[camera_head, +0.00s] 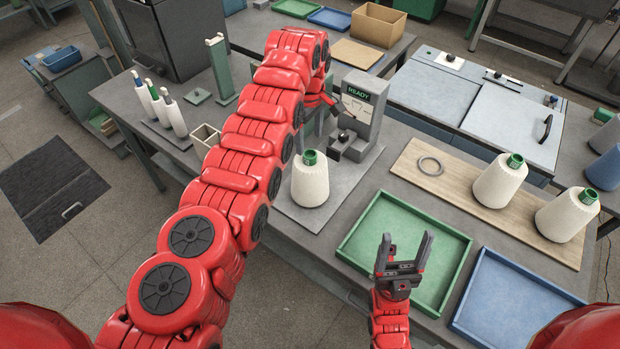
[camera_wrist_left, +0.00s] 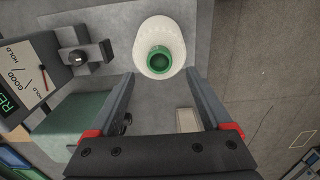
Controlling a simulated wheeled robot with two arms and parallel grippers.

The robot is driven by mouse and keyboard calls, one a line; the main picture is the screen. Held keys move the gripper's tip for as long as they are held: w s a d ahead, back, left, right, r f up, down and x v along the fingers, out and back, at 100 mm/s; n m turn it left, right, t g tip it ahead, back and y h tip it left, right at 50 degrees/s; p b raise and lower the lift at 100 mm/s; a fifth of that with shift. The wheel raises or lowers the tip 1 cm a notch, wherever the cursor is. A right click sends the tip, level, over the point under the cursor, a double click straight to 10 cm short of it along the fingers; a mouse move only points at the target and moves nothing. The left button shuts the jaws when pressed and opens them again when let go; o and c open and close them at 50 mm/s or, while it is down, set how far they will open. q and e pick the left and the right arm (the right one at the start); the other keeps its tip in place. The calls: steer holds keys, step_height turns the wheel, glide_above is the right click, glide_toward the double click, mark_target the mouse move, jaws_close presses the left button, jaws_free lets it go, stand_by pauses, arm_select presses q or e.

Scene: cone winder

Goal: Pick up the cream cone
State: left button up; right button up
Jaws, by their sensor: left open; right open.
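A cream cone (camera_head: 310,184) with a green tube top stands upright on the grey plate (camera_head: 284,205) in front of the winder. The left wrist view shows this cone (camera_wrist_left: 142,45) from above, just ahead of the fingertips and roughly centred between them. My left gripper (camera_wrist_left: 160,76) is open and empty; in the head view it is mostly hidden behind my left arm, near the winder. My right gripper (camera_head: 404,246) is open and empty over the green tray (camera_head: 352,244), well to the right of this cone. Two similar cream cones (camera_head: 498,184) (camera_head: 565,216) stand on a wooden board.
The winder (camera_head: 362,108) with its READY display stands right behind the cone. A metal ring (camera_head: 430,166) lies on the wooden board (camera_head: 452,190). A blue tray (camera_head: 480,328) is at the front right. Slim bobbins (camera_head: 174,118) and a small open box (camera_head: 204,140) are left.

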mark_target(310, 154)
arm_select(q)
step_height(310, 154, down, 2)
steer(key=shift+s+d+p, duration=0.1)
steer(key=shift+p, duration=1.15)
step_height(310, 154, down, 3)
steer(key=shift+f+b, duration=0.2)
steer(key=shift+b, duration=0.25)
jaws_close()
